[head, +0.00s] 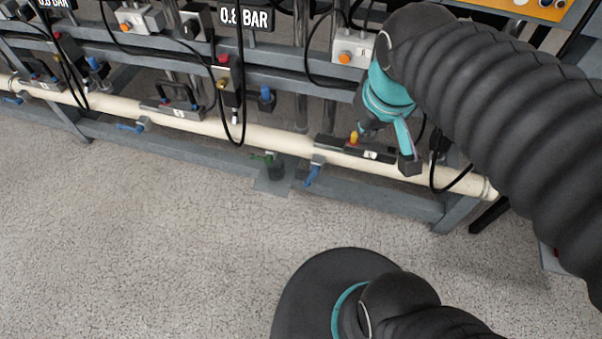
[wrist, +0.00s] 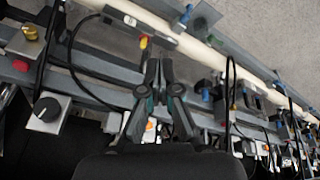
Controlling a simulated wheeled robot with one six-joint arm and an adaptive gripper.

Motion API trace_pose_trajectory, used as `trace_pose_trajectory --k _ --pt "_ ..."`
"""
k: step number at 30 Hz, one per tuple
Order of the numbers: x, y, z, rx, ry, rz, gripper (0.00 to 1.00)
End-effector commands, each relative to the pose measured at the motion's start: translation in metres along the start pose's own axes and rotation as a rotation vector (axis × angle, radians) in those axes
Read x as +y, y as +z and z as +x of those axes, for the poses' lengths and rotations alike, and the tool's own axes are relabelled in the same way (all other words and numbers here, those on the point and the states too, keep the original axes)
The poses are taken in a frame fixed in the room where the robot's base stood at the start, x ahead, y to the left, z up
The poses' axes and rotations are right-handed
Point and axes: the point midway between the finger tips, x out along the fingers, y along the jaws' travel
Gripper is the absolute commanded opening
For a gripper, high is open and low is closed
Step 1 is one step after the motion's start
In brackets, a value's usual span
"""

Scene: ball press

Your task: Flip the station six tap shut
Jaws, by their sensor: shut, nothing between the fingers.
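Several blue-handled taps hang along the cream pipe (head: 265,138). The nearest blue tap (head: 313,172) is below the pipe, left of my gripper, with its lever slanting down. I cannot read a station number on it. It also appears to show as a blue handle in the wrist view (wrist: 185,15). Another blue tap (head: 130,127) sits farther left. My gripper (head: 364,134) is above the pipe's right part, near a red-and-yellow knob (head: 353,139), and apart from the nearest tap. In the wrist view its fingers (wrist: 159,66) are shut and empty.
A green-handled valve (head: 262,158) stands left of the nearest tap. A black cable (head: 240,120) loops down across the pipe, and another hangs right of my gripper. Grey rails (head: 290,82) and a control box (head: 352,47) are behind. The floor (head: 150,230) in front is clear.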

Motion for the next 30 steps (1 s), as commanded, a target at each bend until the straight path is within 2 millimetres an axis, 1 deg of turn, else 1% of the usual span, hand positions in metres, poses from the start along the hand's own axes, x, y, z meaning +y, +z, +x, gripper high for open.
trace_pose_trajectory --k 1,5,8,11,15,20,24,27,30 --pt "-0.007 -0.008 0.015 -0.045 -0.003 -0.069 0.00" --pt "-0.022 -0.029 0.041 -0.143 0.000 -0.241 0.00" --pt "-0.037 -0.044 0.063 -0.217 0.004 -0.374 0.00" --pt "-0.054 -0.058 0.087 -0.290 0.009 -0.508 0.00" --pt "-0.083 -0.075 0.124 -0.390 0.020 -0.696 0.00" --pt "-0.121 -0.087 0.169 -0.501 0.037 -0.907 0.00" --pt "-0.151 -0.092 0.203 -0.584 0.056 -1.062 0.00" --pt "-0.168 -0.093 0.220 -0.626 0.066 -1.142 0.00" --pt "-0.178 -0.094 0.231 -0.653 0.073 -1.192 0.00"
